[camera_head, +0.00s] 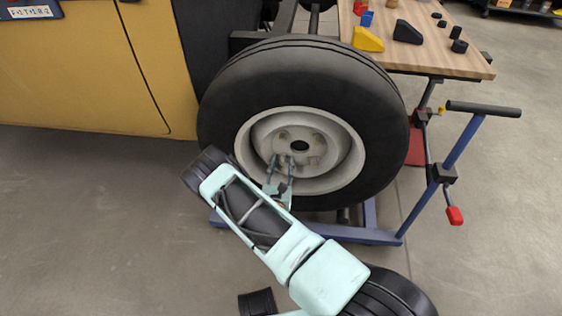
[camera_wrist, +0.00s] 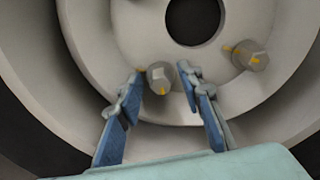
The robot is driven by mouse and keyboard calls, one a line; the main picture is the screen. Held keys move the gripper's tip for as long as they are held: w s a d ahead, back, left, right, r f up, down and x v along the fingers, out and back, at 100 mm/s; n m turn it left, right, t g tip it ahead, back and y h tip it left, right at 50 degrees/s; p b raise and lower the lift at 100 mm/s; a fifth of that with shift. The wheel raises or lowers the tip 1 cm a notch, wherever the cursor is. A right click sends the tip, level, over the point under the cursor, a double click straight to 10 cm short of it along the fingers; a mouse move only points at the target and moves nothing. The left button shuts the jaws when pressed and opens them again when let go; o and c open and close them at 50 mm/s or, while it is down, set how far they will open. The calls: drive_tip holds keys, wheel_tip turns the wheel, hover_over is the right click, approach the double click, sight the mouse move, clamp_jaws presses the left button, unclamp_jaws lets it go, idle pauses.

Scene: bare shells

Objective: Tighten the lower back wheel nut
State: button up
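The wheel (camera_head: 345,165) has a black tyre and a pale grey rim with a dark centre hole, which also shows in the wrist view (camera_wrist: 192,18). In the wrist view a grey hex nut (camera_wrist: 160,76) with yellow marks sits below and left of the hole, between my fingertips. A second nut (camera_wrist: 248,56) with yellow marks sits to its right. My gripper (camera_wrist: 162,80) is open, with one finger on each side of the first nut; the left tip is very close, and contact is unclear. In the head view my gripper (camera_head: 282,162) reaches the lower hub; the nuts there are too small to tell apart.
A yellow vehicle body (camera_head: 90,75) stands left of the wheel. A blue stand (camera_head: 355,235) with a black-handled bar (camera_head: 484,109) is below and right. A wooden table (camera_head: 455,66) with coloured blocks stands at the upper right. The grey floor is clear at left.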

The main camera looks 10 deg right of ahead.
clamp_jaws()
idle(0.3)
drive_tip(key=m+p, duration=0.2)
drive_tip(key=m, duration=0.3)
drive_tip(key=shift+r+m+p, duration=0.1)
drive_tip(key=shift+m+p, duration=0.2)
drive_tip(key=shift+p, duration=0.05)
drive_tip(key=m+p, duration=0.2)
drive_tip(key=m, duration=0.3)
drive_tip(key=shift+d, duration=0.1)
drive_tip(key=m+p, duration=0.3)
drive_tip(key=m, duration=0.4)
drive_tip(key=shift+m, duration=0.3)
drive_tip(key=m, duration=0.2)
drive_tip(key=m+p, duration=0.1)
drive_tip(key=m, duration=0.1)
drive_tip(key=m+p, duration=0.1)
drive_tip(key=m, duration=0.1)
drive_tip(key=shift+f, duration=0.3)
drive_tip(key=shift+m, duration=0.3)
